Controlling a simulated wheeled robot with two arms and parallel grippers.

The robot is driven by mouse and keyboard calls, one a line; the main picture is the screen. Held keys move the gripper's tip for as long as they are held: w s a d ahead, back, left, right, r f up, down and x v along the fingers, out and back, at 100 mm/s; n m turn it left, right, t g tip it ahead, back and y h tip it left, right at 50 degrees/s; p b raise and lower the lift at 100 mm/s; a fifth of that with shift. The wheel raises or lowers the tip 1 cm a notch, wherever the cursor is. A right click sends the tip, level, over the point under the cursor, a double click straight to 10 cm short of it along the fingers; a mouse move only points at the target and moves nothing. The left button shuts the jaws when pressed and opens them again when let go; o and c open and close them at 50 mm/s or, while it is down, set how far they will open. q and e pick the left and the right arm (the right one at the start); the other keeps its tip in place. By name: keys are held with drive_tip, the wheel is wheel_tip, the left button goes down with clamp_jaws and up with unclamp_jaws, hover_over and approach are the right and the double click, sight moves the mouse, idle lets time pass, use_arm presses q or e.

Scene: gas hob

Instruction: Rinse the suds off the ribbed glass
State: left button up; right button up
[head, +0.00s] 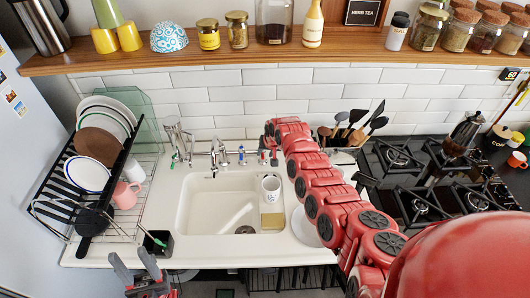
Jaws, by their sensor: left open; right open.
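I cannot make out a ribbed glass or suds for certain. A white mug (270,188) with dark marks stands in the right part of the white sink (215,205). The faucet (216,153) is behind the sink. My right gripper (268,158) is open, small in view behind the sink's back edge, to the right of the faucet and behind the mug. My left gripper (142,277) is open and empty at the bottom edge, in front of the counter and left of the sink.
A dish rack (60,215) with plates, a pink mug (126,195) and a pale cup (135,172) stands left of the sink. A tan sponge (272,221) is below the white mug. The gas hob (420,180) is right, partly behind my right arm.

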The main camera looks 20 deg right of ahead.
drive_tip(key=shift+w+d+f, duration=0.1)
drive_tip(key=shift+w+f, duration=0.2)
drive_tip(key=shift+f, duration=0.3)
drive_tip(key=shift+f, duration=0.1)
clamp_jaws()
